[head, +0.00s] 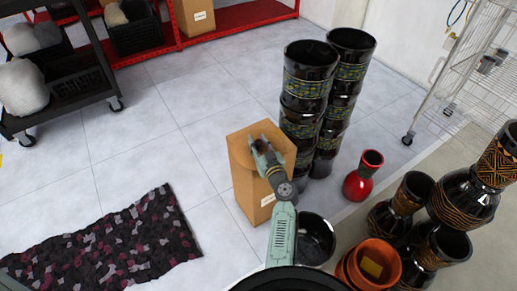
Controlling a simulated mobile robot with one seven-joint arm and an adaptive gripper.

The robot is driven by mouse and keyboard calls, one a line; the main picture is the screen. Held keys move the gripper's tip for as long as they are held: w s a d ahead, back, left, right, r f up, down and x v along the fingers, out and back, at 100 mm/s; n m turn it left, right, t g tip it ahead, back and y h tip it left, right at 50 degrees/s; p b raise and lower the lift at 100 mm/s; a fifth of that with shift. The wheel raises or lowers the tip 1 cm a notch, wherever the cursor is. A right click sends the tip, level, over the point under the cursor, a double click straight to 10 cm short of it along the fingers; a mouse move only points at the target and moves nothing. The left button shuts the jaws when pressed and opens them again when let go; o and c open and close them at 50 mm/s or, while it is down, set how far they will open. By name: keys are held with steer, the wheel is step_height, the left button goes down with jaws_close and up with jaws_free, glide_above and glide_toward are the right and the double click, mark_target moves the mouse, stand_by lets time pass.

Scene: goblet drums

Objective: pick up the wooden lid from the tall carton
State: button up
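The tall brown carton (251,197) stands upright on the floor near the middle of the head view, with a small white label low on its front. The round wooden lid (240,150) lies on the carton's top, and its brown is close to the carton's colour. My gripper (258,146) reaches over the carton's top from the lower right, with its fingers over the lid and hiding part of it. I cannot tell whether the fingers touch the lid, or how far apart they are.
Tall stacks of black patterned drums (304,105) stand close behind and right of the carton. A red vase (363,176), black drums (401,207) and a terracotta pot (374,266) are to the right. A dark patterned rug (110,245) lies left; tiled floor between is clear.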

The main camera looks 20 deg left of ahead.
jaws_close()
steer(key=shift+r, duration=0.1)
stand_by(0.3)
